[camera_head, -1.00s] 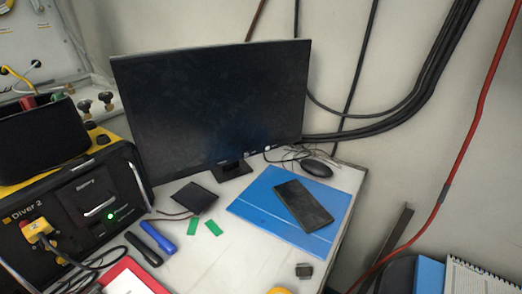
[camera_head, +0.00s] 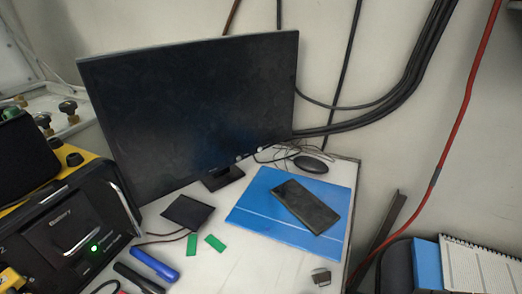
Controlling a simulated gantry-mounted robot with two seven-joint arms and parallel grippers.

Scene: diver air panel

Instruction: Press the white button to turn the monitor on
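The monitor (camera_head: 195,105) stands at the back of the white desk, and its screen is dark. A small white spot that looks like the white button (camera_head: 259,150) shows at the lower right edge of the monitor. It is too small to make out clearly. A second small pale spot (camera_head: 238,157) sits just left of it on the same edge. Neither of my grippers is in this view.
A blue folder (camera_head: 250,221) with a dark phone (camera_head: 306,206) lies before the monitor; a black mouse (camera_head: 310,164) and thin wires are behind it. A black diver box (camera_head: 75,232) with a lit green light stands left. Bare desk (camera_head: 240,268) shows in front.

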